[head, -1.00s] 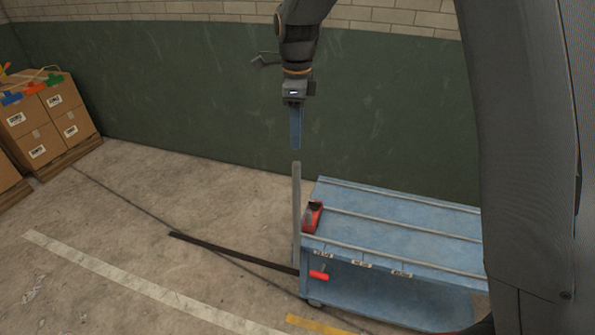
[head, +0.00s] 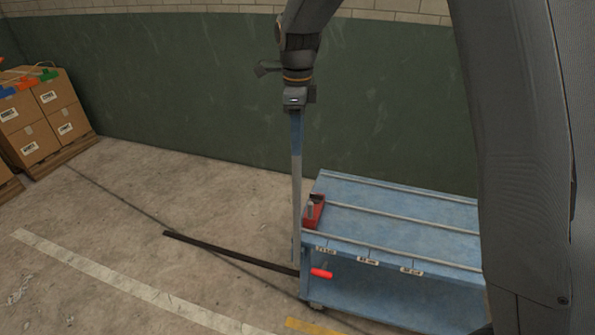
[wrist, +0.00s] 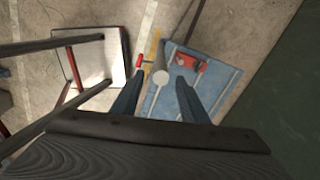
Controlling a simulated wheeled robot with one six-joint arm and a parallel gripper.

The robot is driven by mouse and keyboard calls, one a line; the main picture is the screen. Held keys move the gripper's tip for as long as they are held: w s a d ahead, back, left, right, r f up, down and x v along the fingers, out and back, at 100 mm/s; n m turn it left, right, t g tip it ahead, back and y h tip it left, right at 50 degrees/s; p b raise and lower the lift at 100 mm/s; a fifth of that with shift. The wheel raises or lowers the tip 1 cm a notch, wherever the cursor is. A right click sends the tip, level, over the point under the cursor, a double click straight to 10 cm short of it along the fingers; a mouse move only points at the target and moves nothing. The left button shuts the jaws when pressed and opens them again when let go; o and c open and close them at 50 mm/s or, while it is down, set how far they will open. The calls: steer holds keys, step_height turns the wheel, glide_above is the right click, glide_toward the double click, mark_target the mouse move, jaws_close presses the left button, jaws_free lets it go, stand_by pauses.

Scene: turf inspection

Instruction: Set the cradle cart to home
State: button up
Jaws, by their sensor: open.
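The blue cart (head: 400,215) with pale rails along its top stands at the lower right, against the green wall's side. An upright grey post (head: 297,205) rises at its left end, next to a red block (head: 314,211) on the cart top. A red handle (head: 321,273) sticks out low at the same end. My gripper (head: 296,150) points down over the post, its blue fingers level with the post's top. In the wrist view the round post top (wrist: 161,77) shows between the two open fingers, with a gap on each side.
A dark bar (head: 225,251) runs low across the floor to the cart's left end. Stacked cartons (head: 42,115) stand on a pallet at the far left. A white floor line (head: 110,279) and a yellow one (head: 305,325) cross open concrete. The green wall (head: 180,90) is behind.

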mark_target(297, 163)
steer(key=shift+f+p, duration=1.2)
steer(key=shift+f, duration=2.9)
jaws_close()
